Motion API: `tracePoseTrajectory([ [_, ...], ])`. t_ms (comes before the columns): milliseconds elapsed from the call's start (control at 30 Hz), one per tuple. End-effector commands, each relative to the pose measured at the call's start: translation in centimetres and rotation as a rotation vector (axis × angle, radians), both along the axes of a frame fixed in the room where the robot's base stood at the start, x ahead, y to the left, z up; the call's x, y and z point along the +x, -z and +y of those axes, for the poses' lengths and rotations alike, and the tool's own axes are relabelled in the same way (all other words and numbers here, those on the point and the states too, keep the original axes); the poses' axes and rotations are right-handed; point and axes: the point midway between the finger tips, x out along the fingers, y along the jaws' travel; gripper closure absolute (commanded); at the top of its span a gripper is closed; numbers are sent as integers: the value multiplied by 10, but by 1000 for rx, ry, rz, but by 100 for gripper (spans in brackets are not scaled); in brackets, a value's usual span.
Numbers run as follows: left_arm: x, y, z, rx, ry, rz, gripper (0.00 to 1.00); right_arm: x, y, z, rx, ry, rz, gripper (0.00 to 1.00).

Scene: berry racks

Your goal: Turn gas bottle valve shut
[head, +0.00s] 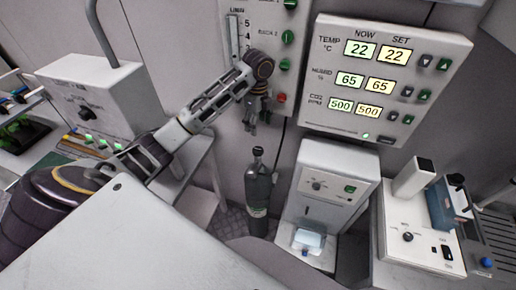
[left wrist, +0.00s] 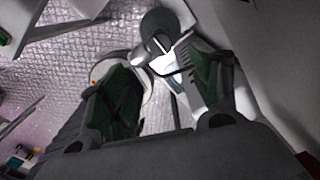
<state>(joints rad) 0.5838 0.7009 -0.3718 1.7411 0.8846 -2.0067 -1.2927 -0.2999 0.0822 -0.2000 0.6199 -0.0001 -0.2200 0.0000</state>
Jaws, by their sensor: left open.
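The gas bottle (head: 258,192) is a dark grey cylinder with a pale label, standing upright on the floor by the wall. Its valve (head: 257,152) is a small dark knob on top. My left gripper (head: 257,126) points down above the valve, with a small gap between them in the head view. It is open, and nothing shows held in it. In the left wrist view, the two green-padded fingers (left wrist: 158,62) spread apart, with dark and pale round shapes beyond them; I cannot tell for sure which is the valve. My right gripper is in neither view.
A white dispenser-like machine (head: 330,190) stands right of the bottle. A display panel (head: 385,85) and a gauge panel (head: 262,22) are on the wall above. A grey box with knobs (head: 90,95) stands left. A white surface (head: 130,240) fills the lower left.

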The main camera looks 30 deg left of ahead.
Motion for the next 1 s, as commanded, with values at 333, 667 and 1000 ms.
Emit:
tracePoseTrajectory([
  [333,0,10,-1,-2,-1,0,37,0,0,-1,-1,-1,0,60],
  [667,-1,41,0,-2,-1,2,37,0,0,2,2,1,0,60],
  [1000,-1,86,-1,-1,-1,1,37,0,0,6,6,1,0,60],
])
